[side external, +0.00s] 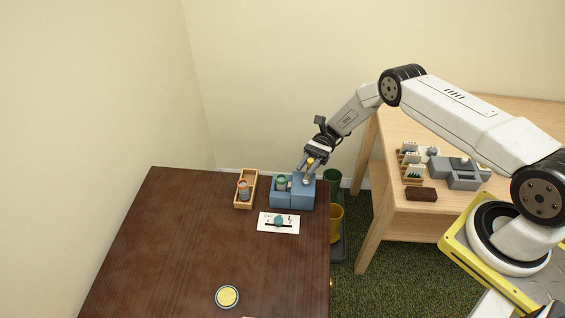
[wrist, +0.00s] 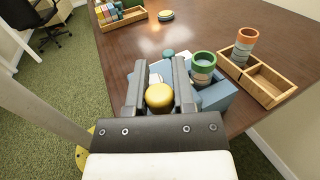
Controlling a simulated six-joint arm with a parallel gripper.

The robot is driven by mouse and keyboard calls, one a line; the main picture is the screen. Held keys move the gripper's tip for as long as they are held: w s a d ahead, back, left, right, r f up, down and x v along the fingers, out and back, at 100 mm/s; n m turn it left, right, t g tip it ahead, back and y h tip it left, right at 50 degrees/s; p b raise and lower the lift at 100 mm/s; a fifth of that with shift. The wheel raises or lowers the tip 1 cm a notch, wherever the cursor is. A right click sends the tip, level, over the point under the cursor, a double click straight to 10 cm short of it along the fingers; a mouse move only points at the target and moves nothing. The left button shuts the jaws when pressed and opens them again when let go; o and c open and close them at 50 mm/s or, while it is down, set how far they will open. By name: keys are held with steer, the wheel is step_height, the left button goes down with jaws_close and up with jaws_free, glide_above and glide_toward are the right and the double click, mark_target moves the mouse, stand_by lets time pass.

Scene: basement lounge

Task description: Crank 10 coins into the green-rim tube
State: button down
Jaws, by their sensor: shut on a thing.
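My gripper (side external: 309,165) is shut on the yellow crank knob (wrist: 159,97), which sits between the two fingers in the wrist view. The knob also shows under the fingers in the side view (side external: 310,162). The blue coin machine (side external: 304,198) stands near the table's far right corner, below the gripper. The green-rim tube (side external: 282,183) stands upright at the machine's left part; it also shows right of the fingers in the wrist view (wrist: 203,66). How many coins it holds cannot be told. The crank arm is mostly hidden by the gripper.
A wooden tray (side external: 238,204) holds an orange-rim tube (side external: 243,187) left of the machine. A white card (side external: 264,227) lies in front. A yellow round piece (side external: 227,296) lies on the dark table (side external: 180,240). Green and yellow bins stand beyond the right edge.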

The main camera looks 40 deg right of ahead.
steer(key=shift+w+a+n+g+h, duration=0.1)
steer(key=shift+n+g+h, duration=0.25)
steer(key=shift+n+g, duration=0.25)
steer(key=shift+w+a+n+g+h, duration=0.1)
steer(key=shift+n+g+h, duration=0.3)
steer(key=shift+g, duration=0.4)
steer(key=shift+c, duration=2.2)
jaws_free()
steer(key=shift+r, duration=0.2)
steer(key=shift+s+r, duration=0.1)
steer(key=shift+r, duration=1.4)
steer(key=s+r, duration=0.9)
steer(key=s, duration=0.5)
steer(key=shift+d+r, duration=0.3)
steer(key=shift+d, duration=0.15)
